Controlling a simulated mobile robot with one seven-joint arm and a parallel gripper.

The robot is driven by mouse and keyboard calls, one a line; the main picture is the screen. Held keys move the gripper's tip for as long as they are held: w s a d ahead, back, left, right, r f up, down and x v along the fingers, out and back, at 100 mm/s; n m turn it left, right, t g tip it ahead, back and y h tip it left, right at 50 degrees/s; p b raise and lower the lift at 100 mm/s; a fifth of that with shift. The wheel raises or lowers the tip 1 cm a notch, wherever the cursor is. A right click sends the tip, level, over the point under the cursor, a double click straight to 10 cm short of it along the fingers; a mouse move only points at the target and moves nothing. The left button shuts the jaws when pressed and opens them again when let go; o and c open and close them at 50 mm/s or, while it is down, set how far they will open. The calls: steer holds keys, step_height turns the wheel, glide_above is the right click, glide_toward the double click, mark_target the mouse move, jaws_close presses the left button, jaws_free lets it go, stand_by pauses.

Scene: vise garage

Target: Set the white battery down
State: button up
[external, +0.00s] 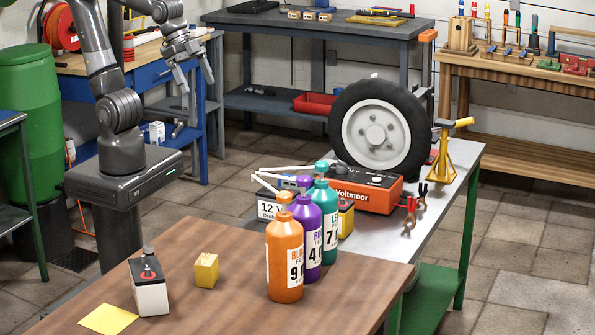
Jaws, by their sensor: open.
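The white battery (151,294) stands upright on the brown wooden table in the front left. It has a dark top with a red spot on it. A flat yellow sheet (108,319) lies beside it on the left, and the battery looks mostly or wholly off the sheet. My gripper (198,86) is open and empty, high in the air behind the table and well apart from the battery.
A small yellow block (206,270) stands right of the battery. Orange (285,262), purple (308,238) and teal (326,230) pump bottles stand further right. Behind them are an orange Voltmoor unit (352,190), a wheel (379,125) and a yellow jack stand (442,165).

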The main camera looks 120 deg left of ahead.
steer(key=s+a+f+n, duration=0.1)
steer(key=s+a, duration=0.3)
steer(key=s, duration=0.3)
steer(key=shift+s+a+f+n+y, duration=0.3)
steer(key=shift+f+y, duration=0.05)
steer(key=shift+y, duration=0.05)
